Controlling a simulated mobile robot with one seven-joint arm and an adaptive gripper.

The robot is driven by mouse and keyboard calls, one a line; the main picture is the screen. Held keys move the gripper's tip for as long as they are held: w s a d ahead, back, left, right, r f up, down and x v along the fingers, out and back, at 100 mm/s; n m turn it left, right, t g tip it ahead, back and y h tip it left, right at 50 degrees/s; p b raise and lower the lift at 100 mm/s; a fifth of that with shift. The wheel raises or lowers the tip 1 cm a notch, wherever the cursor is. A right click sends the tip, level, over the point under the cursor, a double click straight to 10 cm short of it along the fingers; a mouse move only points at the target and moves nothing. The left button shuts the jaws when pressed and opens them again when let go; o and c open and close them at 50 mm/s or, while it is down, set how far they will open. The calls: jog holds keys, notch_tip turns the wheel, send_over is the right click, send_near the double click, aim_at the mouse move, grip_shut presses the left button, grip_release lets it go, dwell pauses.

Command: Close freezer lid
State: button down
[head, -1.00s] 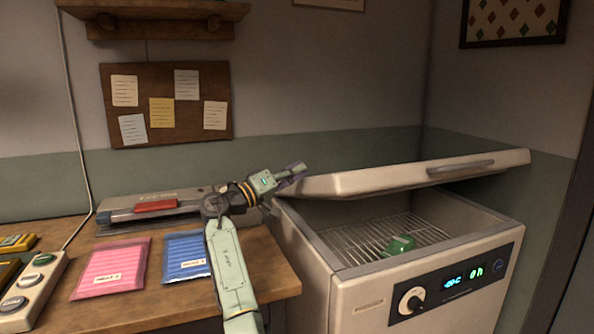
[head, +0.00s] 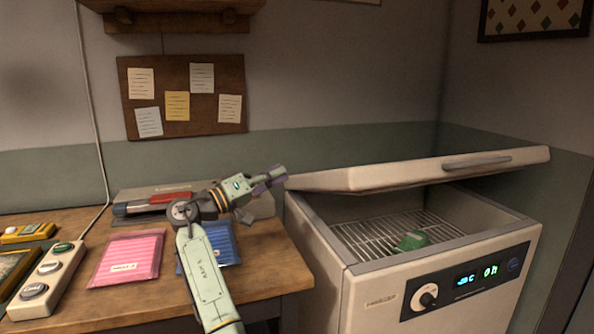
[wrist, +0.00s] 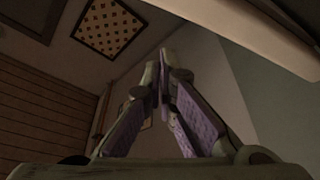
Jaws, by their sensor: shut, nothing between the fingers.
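The white freezer (head: 350,285) stands at the right in the head view. Its lid (head: 400,176) is tilted partly open, hinged at the back, with a bar handle (head: 478,161) near its right end. A gap shows the wire rack (head: 380,234) and a green item (head: 411,241) inside. My gripper (head: 280,176) is shut and empty, just left of the lid's left end; whether it touches the lid cannot be told. In the wrist view the fingers (wrist: 163,75) meet at their tips, and a pale edge, likely the lid (wrist: 250,30), crosses the upper right.
A wooden table (head: 75,300) left of the freezer holds a pink packet (head: 127,257), a blue packet (head: 222,243), a sealer-like device (head: 150,205) and a button strip (head: 45,285). A wall shelf (head: 170,12) hangs above. The floor in front is not visible.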

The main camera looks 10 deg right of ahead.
jog(key=shift+s+a, duration=0.25)
jog(key=shift+a, duration=0.45)
jog(key=shift+s+a, duration=0.2)
jog(key=shift+a, duration=0.5)
jog(key=shift+s+a, duration=0.25)
jog(key=shift+a, duration=0.45)
